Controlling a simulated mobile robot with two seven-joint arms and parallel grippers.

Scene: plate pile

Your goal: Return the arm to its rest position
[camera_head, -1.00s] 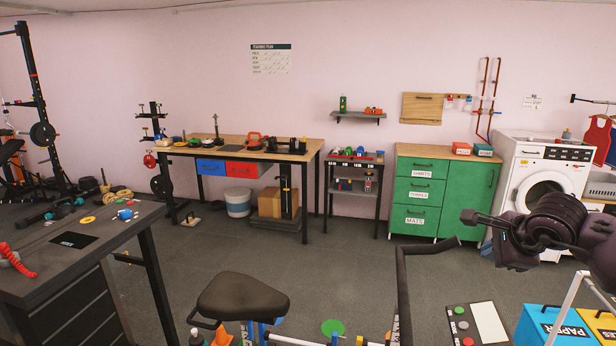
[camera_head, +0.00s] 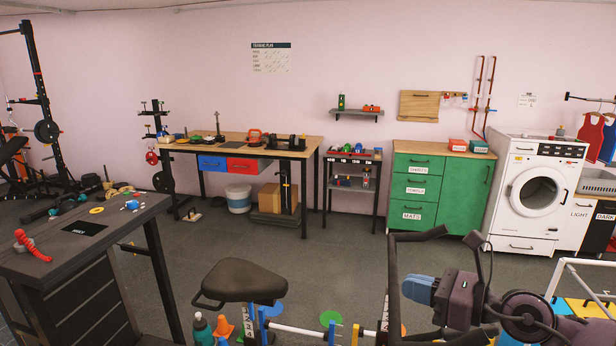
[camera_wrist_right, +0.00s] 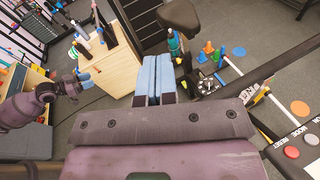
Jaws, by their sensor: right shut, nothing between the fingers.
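My right gripper (camera_head: 418,290) shows at the lower right of the head view, with its blue fingers pointing left. It is beside the dark handlebar of the exercise bike (camera_head: 412,238). In the right wrist view its two blue fingers (camera_wrist_right: 155,80) lie together, with nothing between them. My left gripper (camera_wrist_right: 84,79) shows small at the left of the right wrist view, near a light wooden box. Its jaw gap is too small to make out. It is not in the head view.
The bike saddle (camera_head: 240,281) is at the bottom middle. A dark desk (camera_head: 60,262) stands at the left. The workbench (camera_head: 260,146), green cabinet (camera_head: 455,185) and washing machine (camera_head: 528,200) line the far wall.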

